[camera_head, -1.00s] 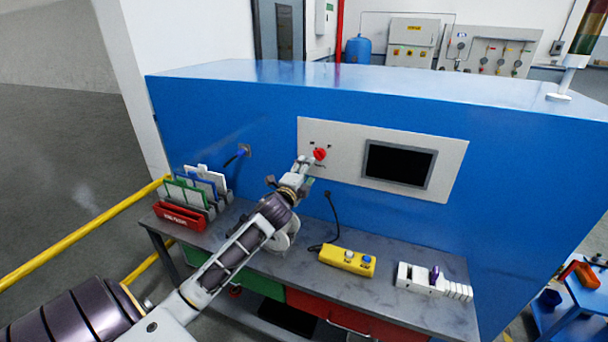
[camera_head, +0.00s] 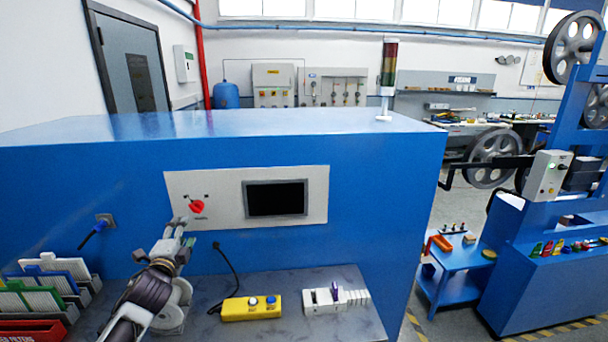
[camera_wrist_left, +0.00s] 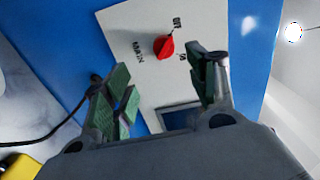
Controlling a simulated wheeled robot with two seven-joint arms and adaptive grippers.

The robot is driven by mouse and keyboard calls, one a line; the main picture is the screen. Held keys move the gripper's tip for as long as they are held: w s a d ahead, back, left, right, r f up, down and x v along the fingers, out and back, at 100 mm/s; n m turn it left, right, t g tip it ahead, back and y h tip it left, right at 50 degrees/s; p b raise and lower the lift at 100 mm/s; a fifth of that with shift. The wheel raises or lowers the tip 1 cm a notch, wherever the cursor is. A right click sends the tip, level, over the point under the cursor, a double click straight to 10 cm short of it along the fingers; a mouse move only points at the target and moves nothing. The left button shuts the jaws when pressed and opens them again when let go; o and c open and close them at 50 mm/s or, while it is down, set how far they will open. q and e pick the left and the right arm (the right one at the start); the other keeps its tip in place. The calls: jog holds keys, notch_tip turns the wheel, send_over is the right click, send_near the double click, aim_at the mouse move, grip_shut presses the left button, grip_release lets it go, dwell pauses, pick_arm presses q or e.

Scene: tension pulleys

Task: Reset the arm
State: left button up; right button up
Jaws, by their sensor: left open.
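My left gripper (camera_head: 178,226) is in front of the grey control panel on the blue cabinet, just below the red rotary switch (camera_head: 197,206). In the left wrist view the gripper's green-padded fingers (camera_wrist_left: 168,88) stand wide apart with nothing between them. The red switch (camera_wrist_left: 164,46) shows beyond the fingertips, apart from them, with printed labels around it. The panel (camera_head: 228,203) also carries a dark screen (camera_head: 275,198). My left arm comes up from the bottom left over the workbench. My right gripper is not in view.
The grey bench (camera_head: 290,325) bears a yellow button box (camera_head: 251,308), a white fixture (camera_head: 336,301) and racked filters (camera_head: 45,285) at left. A black cable hangs beside the gripper. At right are a blue cart (camera_head: 455,262) and a pulley machine (camera_head: 555,255), with floor between.

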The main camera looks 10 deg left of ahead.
pick_arm(q)
jog(key=s+d+f+n+g+h, duration=0.1)
jog(key=s+d+f+n+g, duration=0.5)
jog(key=s+f, duration=0.45)
jog(key=s+d+f+n+g+h, duration=0.2)
jog(key=s+d+f+n+g, duration=0.2)
jog(key=s+d+f, duration=0.6)
jog(key=s+d+f+n+g+h, duration=0.1)
jog(key=s+d+f+n+g, duration=0.15)
jog(key=s, duration=0.25)
jog(key=s+d+f+n+g+h, duration=0.1)
jog(key=s+d+f, duration=0.15)
jog(key=s, duration=0.35)
notch_tip(320, 180, down, 34)
jog(key=s+g+b, duration=0.2)
jog(key=s+a+f+b, duration=0.1)
jog(key=s+f, duration=0.9)
jog(key=s, duration=0.1)
jog(key=s+a+f, duration=0.2)
jog(key=s+f, duration=0.9)
jog(key=shift+s+a+f+m+g+y+b, duration=0.15)
jog(key=shift+s+a+m+g+y+b, duration=0.1)
jog(key=shift+m+g+y+b, duration=0.15)
jog(key=shift+w, duration=0.15)
